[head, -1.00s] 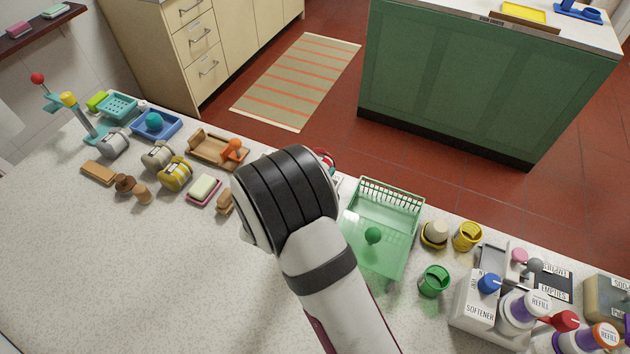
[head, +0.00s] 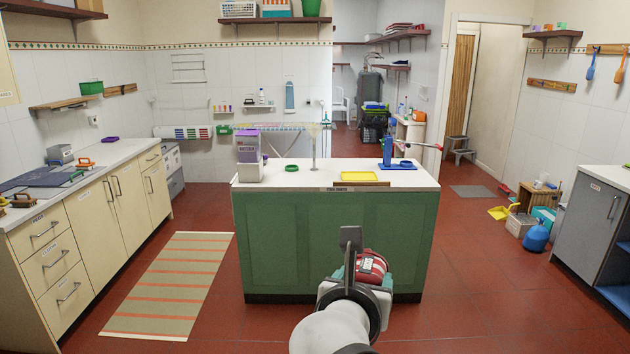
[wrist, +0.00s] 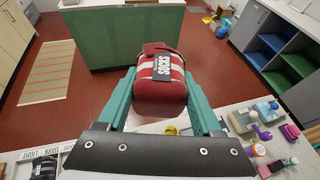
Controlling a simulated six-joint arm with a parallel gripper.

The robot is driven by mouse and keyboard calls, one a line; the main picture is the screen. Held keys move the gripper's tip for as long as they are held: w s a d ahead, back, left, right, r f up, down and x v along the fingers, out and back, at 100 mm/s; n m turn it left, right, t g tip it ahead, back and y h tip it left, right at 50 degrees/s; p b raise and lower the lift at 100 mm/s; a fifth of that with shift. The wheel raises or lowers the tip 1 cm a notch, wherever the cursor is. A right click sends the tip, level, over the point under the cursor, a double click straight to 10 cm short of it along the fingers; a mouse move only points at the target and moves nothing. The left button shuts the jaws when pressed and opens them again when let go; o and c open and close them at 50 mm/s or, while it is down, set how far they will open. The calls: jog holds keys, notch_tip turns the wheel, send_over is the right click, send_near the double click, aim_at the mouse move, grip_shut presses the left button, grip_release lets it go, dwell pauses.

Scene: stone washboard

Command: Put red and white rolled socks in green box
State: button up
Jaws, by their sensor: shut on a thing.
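The red and white rolled socks (head: 371,266) are a striped bundle with a dark label. In the wrist view the socks (wrist: 161,82) sit between the two teal fingers of my gripper (wrist: 158,100), which is shut on them. In the head view my gripper (head: 352,282) is at the bottom centre, held up in front of the green island. The green basket-like box on the near worktop is outside the head view now, and I cannot make it out in the wrist view.
The green island (head: 335,240) stands ahead, with a yellow tray (head: 358,176) and a blue stand (head: 388,155) on top. A striped rug (head: 168,285) lies on the floor at left. In the wrist view, bottles and small items (wrist: 255,118) stand on the worktop at right.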

notch_tip(320, 180, up, 2)
jog(key=s+d+r, duration=0.1)
jog(key=s+d, duration=0.1)
jog(key=d, duration=0.1)
jog(key=s+a+f+n+y, duration=0.1)
jog(key=s+a+f, duration=0.2)
jog(key=a+f, duration=0.6)
jog(key=s+a+f, duration=0.3)
jog(key=a+f, duration=0.6)
jog(key=a, duration=0.1)
jog(key=s+a+f+n+y, duration=0.1)
jog(key=s+a+f, duration=0.2)
jog(key=s+f, duration=0.55)
jog(key=s+a+f+n+y, duration=0.1)
jog(key=s+a+f+y, duration=0.3)
jog(key=s, duration=0.7)
jog(key=f, duration=0.3)
jog(key=f+h, duration=0.1)
jog(key=f, duration=0.2)
jog(key=f+h, duration=0.1)
jog(key=f, duration=0.2)
jog(key=shift+d+f+t, duration=0.1)
jog(key=shift+d+t, duration=0.2)
jog(key=shift+d, duration=0.1)
jog(key=o, duration=1.4)
